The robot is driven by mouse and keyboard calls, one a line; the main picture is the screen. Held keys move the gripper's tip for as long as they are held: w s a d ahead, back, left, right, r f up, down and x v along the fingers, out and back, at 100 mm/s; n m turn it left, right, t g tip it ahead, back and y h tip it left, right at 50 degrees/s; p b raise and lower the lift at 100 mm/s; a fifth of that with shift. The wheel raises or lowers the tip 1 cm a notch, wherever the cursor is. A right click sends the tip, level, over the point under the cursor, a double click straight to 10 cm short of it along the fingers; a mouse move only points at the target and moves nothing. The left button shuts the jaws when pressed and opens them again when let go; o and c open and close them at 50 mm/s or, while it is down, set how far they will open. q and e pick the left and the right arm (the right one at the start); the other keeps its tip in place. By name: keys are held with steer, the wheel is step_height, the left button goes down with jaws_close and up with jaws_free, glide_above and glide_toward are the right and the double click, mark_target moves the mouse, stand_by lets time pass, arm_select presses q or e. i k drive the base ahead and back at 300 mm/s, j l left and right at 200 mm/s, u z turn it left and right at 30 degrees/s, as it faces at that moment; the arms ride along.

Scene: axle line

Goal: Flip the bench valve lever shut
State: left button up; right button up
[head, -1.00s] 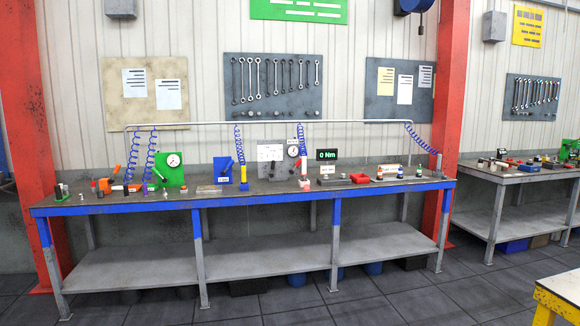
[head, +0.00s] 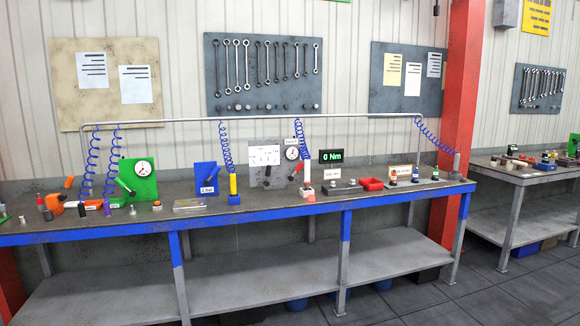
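Several panels with levers stand on the long workbench (head: 262,212) in the head view, and I cannot tell which one is the bench valve. Neither gripper is in view.
An orange tool (head: 55,203) lies at the bench's left end. Blue coiled hoses (head: 226,146) hang from a pipe rail. A red column (head: 460,110) separates a second bench (head: 530,172).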

mark_target(291, 178)
steer(key=i+l, duration=0.1)
steer(key=i, duration=1.8)
steer(key=i+l, duration=0.35)
steer(key=i+j, duration=0.15)
steer(key=i, duration=0.4)
steer(key=i+j+z, duration=0.1)
steer(key=i, duration=0.4)
